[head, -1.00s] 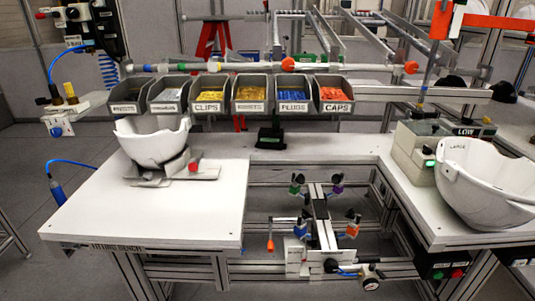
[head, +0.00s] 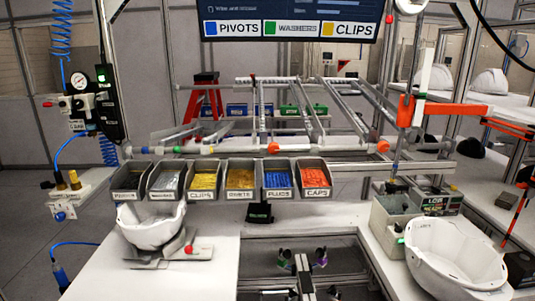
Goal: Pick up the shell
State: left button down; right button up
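One white shell (head: 152,226) sits tilted on a grey metal fixture (head: 168,250) on the left bench. A second, larger white shell (head: 455,258) lies open side up on the right bench, at the right of the head view. Neither of my grippers shows in the head view.
A grey box (head: 396,215) stands beside the right shell. White shells (head: 490,82) rest on a back table. The left bench top (head: 100,268) is bare in front.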

aim_at(450, 264)
jog(key=z, duration=1.5)
